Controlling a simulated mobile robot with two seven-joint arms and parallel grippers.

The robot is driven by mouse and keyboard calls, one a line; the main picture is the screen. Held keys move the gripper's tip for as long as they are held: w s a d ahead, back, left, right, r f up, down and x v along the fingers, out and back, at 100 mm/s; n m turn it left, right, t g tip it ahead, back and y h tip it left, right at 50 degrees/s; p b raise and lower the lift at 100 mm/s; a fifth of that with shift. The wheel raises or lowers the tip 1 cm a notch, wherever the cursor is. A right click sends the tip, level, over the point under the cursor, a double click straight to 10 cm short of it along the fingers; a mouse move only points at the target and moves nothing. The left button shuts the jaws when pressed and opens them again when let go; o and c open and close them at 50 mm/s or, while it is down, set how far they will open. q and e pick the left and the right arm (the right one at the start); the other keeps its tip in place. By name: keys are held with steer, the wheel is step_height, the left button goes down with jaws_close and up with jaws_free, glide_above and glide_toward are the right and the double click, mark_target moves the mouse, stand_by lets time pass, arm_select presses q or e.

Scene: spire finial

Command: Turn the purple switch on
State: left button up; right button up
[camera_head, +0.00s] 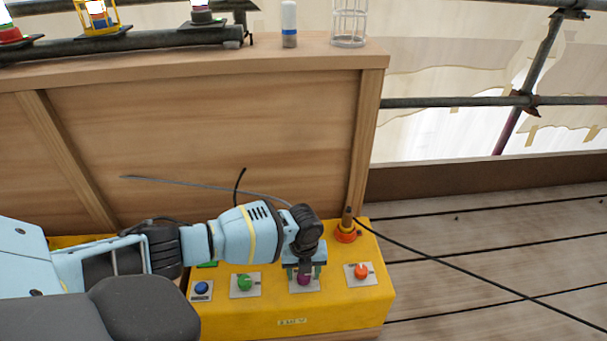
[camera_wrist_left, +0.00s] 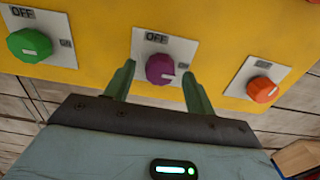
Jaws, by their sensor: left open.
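The purple switch (camera_head: 304,280) is a round knob on a pale square plate on the yellow control box (camera_head: 290,310). In the left wrist view the purple switch (camera_wrist_left: 160,69) shows a short pale mark on its right side. The plate reads OFF at its upper left, with a smaller, unclear label at its right. My left gripper (camera_head: 304,270) is open at the knob. In the left wrist view its green fingers stand one on each side of the knob, with small gaps visible. My right gripper is not in view.
A blue knob (camera_head: 201,288) and a green knob (camera_head: 245,282) sit left of the purple one, and an orange knob (camera_head: 361,271) sits right. An orange-based stalk (camera_head: 346,231) stands at the box's back right, near a dark cable. A wooden panel (camera_head: 200,130) rises behind.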

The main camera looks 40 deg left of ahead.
mark_target(304, 276)
arm_select(q)
step_height(304, 276, up, 6)
steer(key=shift+r+p, duration=0.25)
steer(key=shift+p, duration=1)
steer(key=shift+r, duration=0.45)
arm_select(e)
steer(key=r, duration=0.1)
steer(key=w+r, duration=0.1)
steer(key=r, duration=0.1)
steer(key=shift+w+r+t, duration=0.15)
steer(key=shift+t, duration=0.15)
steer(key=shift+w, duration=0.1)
arm_select(q)
steer(key=shift+f, duration=0.1)
